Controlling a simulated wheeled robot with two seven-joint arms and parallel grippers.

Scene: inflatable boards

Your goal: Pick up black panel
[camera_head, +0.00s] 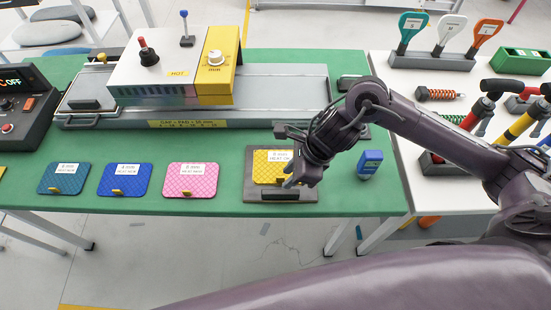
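A dark grey-black panel (255,195) lies flat on the green table, with a black bar at its front edge. A yellow pad (264,168) with a white label lies on top of it. My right gripper (284,158) is over the right part of the pad and panel, its fingers spread apart with nothing visible between them. It hides the right side of the pad and part of the panel; whether it touches them I cannot tell. My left gripper is not in view.
Teal (63,180), blue (125,181) and pink (190,181) pads lie in a row to the left. Behind stands a long grey press (285,85) with a white and yellow head. A blue device (370,162) stands right of the panel. Tools crowd the white table (400,120).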

